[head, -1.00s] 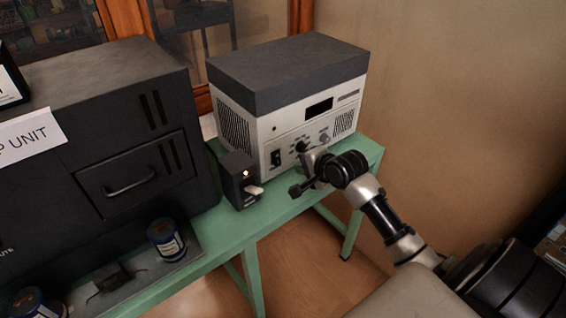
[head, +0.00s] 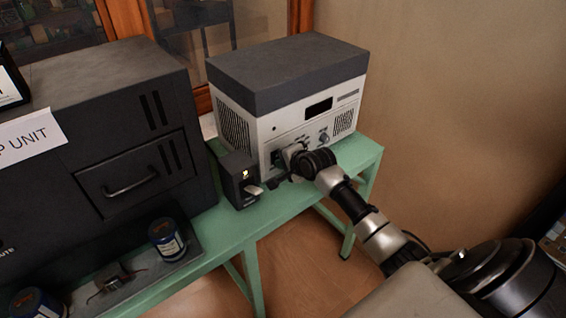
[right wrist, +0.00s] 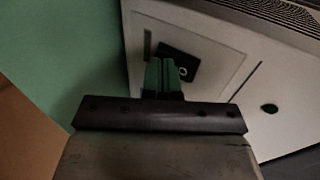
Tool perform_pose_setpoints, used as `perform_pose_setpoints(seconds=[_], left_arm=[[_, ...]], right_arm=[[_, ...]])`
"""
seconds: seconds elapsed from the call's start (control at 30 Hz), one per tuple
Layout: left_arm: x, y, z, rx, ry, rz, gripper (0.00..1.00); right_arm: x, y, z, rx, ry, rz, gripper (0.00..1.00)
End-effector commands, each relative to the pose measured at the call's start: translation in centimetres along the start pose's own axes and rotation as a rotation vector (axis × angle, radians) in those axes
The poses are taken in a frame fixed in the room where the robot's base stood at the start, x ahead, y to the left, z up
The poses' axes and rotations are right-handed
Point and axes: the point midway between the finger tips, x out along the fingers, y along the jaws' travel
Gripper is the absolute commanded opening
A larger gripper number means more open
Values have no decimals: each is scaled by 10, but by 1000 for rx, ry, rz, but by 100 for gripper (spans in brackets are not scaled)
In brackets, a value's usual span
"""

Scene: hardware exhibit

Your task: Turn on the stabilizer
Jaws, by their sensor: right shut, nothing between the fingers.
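The stabilizer (head: 290,119) is a white box with a dark grey top, standing on the green table. Its front has a dark display window (head: 319,107), knobs and vents. My right gripper (head: 279,174) is at the lower left of this front, close to its black switch (head: 276,157), which it partly covers. In the right wrist view, the shut green-tipped fingers (right wrist: 163,76) are in front of the black switch (right wrist: 180,62) with a white ring mark. I cannot tell whether they touch it. My left gripper is not in view.
A small black box with a lit indicator and a pale lever (head: 240,181) stands just left of my right gripper. A large black unit with a handled door (head: 135,180) fills the left. Blue cans (head: 167,240) stand in front of it. The green table (head: 352,158) is clear at right.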

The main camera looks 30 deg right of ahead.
Motion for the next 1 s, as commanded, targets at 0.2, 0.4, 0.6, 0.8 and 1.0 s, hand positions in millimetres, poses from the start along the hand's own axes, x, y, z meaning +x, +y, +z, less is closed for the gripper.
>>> perform_pose_setpoints(seconds=[0.2,0.4,0.6,0.8,1.0], left_arm=[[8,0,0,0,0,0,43],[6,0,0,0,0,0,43],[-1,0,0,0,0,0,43],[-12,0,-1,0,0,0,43],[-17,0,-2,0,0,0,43]], right_arm=[[6,1,1,1,-4,-58,0],[4,0,1,0,-3,-55,0],[1,-5,0,0,-3,-55,0],[-4,-13,0,1,-2,-58,0],[-6,-16,0,0,-2,-60,0]])
